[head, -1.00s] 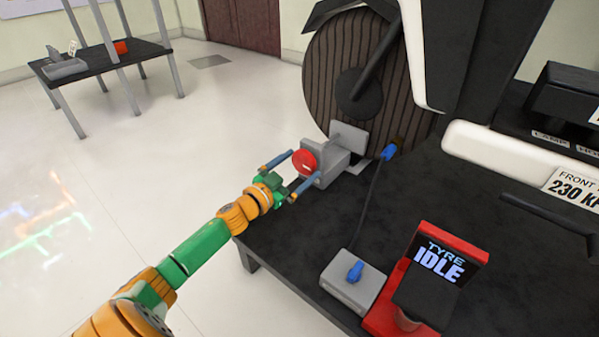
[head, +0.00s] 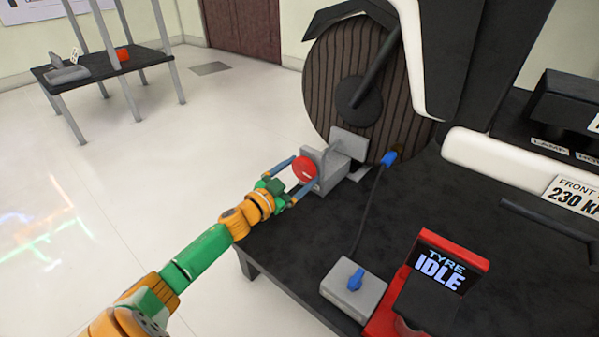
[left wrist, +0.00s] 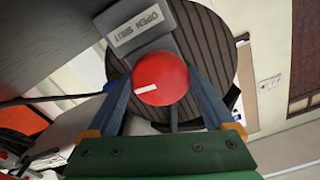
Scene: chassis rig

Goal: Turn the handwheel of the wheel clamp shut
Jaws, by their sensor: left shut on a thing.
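The red handwheel (head: 304,168) is on the near face of the grey wheel clamp (head: 328,164), which stands at the table edge against the large ribbed wheel (head: 330,70). My left gripper (head: 304,172) has one finger on each side of the handwheel and is shut on it. In the left wrist view the handwheel (left wrist: 160,79) sits between the blue fingers, with a white mark pointing left. A label reading OPEN and SHUT (left wrist: 140,28) is on the clamp above it. My right gripper is not in view.
On the black table (head: 290,245) a grey box with a blue knob (head: 353,286) stands beside a red stand whose screen (head: 440,266) reads TYRE IDLE. A dark cable (head: 370,215) runs to the wheel's foot. Floor on the left is clear; another table (head: 100,67) stands far back.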

